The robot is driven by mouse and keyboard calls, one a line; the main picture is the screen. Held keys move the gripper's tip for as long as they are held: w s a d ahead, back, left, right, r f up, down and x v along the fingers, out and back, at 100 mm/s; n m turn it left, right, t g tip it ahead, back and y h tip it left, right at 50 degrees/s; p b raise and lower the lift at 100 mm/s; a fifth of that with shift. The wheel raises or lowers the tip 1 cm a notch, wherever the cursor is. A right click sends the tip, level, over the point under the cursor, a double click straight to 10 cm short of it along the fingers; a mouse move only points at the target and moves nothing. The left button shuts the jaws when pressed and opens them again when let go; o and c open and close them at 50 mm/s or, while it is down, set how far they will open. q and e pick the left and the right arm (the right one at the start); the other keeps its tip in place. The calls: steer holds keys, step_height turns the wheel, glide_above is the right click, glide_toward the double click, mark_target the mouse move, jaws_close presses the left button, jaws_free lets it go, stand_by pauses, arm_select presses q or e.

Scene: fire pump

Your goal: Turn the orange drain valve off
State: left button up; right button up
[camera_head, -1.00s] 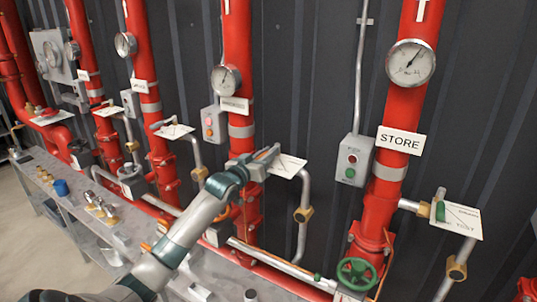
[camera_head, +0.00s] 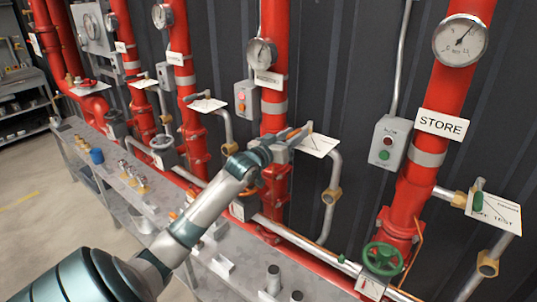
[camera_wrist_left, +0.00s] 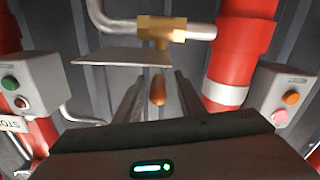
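The orange drain valve handle (camera_wrist_left: 157,90) shows in the left wrist view. It hangs below a brass valve body (camera_wrist_left: 160,28) on a grey side pipe. My left gripper (camera_wrist_left: 158,95) is open, with one finger on each side of the handle; contact is not visible. My right gripper is not in view.
Red risers (camera_head: 273,100) with gauges line the dark wall. A button box (camera_head: 247,99) is left of the gripper, another (camera_head: 389,141) right. A green handwheel (camera_head: 382,258) is at lower right. A grey bench (camera_head: 215,250) runs below; open floor is at left.

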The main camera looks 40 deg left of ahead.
arm_select(q)
steer(key=s+d+b, duration=0.1)
steer(key=s+b, duration=0.3)
steer(key=s, duration=0.9)
steer(key=shift+s+d, duration=0.15)
steer(key=shift+s, duration=0.1)
